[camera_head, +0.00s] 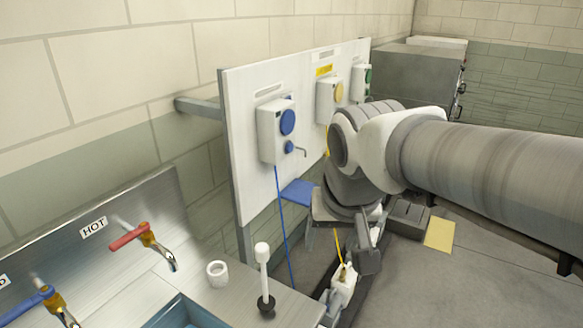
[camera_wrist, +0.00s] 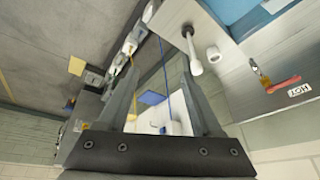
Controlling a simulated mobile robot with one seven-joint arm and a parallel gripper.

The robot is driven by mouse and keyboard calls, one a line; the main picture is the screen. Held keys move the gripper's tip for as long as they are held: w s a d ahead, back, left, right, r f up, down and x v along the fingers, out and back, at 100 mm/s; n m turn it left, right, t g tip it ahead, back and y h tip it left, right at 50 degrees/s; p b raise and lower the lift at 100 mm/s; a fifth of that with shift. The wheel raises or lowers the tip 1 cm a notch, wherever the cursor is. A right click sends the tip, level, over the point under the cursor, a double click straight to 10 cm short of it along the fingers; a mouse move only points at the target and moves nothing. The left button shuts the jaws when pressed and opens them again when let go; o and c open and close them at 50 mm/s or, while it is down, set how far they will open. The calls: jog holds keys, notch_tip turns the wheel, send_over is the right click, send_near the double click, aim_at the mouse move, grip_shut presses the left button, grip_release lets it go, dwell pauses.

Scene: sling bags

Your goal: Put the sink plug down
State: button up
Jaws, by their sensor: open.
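The sink plug (camera_head: 264,280) stands upright on the steel counter right of the basin, with a white knobbed rod and a dark base. It also shows in the wrist view (camera_wrist: 191,52), beside the tip of one finger. My gripper (camera_head: 340,250) is to the right of the plug in the head view, beyond the counter's edge. In the wrist view my gripper (camera_wrist: 158,55) has its fingers wide apart, with nothing held between them.
The blue basin (camera_head: 188,314) is left of the plug. A white ring-like cup (camera_head: 217,272) stands close by. The hot tap (camera_head: 145,243) is further left. A white panel (camera_head: 245,140) carries dispensers with hanging cords.

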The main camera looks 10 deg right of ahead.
jog(key=s+d+f+n+t, duration=0.1)
jog(key=s+d, duration=0.2)
jog(key=s, duration=0.5)
jog(key=shift+f, duration=0.2)
